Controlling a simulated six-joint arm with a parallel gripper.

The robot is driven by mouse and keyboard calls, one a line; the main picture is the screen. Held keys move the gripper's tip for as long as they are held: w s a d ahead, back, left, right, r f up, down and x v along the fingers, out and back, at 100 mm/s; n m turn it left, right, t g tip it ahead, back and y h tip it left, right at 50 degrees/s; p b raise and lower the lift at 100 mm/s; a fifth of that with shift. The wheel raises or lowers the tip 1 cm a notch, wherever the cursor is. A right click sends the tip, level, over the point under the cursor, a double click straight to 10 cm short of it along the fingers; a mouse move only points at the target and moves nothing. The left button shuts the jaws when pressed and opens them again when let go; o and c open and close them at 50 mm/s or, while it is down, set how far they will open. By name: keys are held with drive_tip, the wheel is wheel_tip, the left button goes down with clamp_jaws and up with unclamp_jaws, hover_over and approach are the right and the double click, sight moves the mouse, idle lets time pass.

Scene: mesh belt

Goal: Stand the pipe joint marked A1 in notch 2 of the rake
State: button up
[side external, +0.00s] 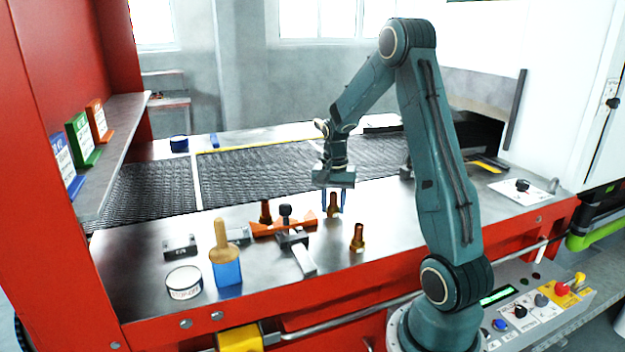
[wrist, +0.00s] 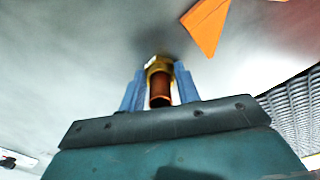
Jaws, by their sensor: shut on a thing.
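My gripper (side external: 333,209) is shut on a copper pipe joint (side external: 333,199) with a brass-coloured collar, held upright at or just above the steel deck. In the wrist view the same joint (wrist: 160,88) sits between the blue fingers of my gripper (wrist: 159,70). The orange rake (side external: 275,230) lies on the deck left of my gripper; a corner of the rake (wrist: 207,25) shows in the wrist view. A dark reddish joint (side external: 266,211) stands at the rake's left part. Another copper joint (side external: 357,238) stands on the deck, right and nearer. No A1 mark or notch number is readable.
A dark clamp with a knob (side external: 287,223) stands close by the rake. A wooden-handled blue tool (side external: 226,258), a round tin (side external: 184,283) and a small block (side external: 180,247) are at the left. The mesh belt (side external: 265,173) runs behind. Deck right of the standing joint is clear.

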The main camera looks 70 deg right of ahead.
sight(334, 193)
drive_tip(key=shift+f, duration=0.1)
drive_tip(key=o, duration=1.1)
wheel_tip(334, 193, up, 12)
drive_tip(key=shift+r, duration=0.15)
idle(0.5)
